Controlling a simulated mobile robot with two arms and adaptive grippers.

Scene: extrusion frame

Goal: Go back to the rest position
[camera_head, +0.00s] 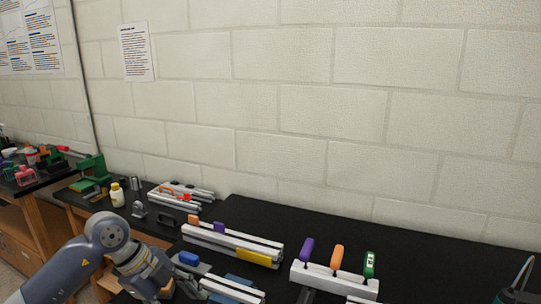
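My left arm comes in from the lower left, in front of the black bench, and its wrist (145,270) is near the bottom edge of the head view. My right arm and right gripper are not in the view. Aluminium extrusion profiles (228,244) lie on the bench with orange, purple and yellow pieces on them.
Another pale block (333,279) carries purple, orange and green-handled pieces. A blue piece (188,258) sits close to my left wrist. A yellow bottle (117,195) and a green press (92,168) stand further left. The black bench top (440,262) is largely clear at right, before a brick wall.

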